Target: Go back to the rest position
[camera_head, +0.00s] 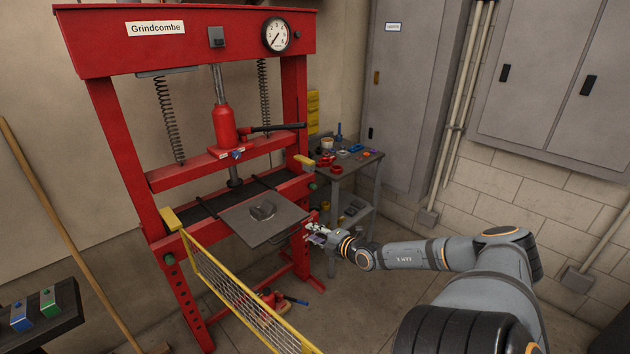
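My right arm comes in from the lower right. Its gripper (318,235) is near the right front corner of the grey plate (270,222) on the red press (113,120). The fingers are small and partly overlap the press frame, so I cannot tell whether they are open or shut, or whether they touch the plate. My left gripper is out of view.
A yellow mesh guard (240,293) stands out in front of the press. A small bench (350,166) with tools is behind it at right. Grey cabinets (550,80) line the right wall. A wooden pole (60,225) leans at left, near a dark panel (40,318) with coloured switches.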

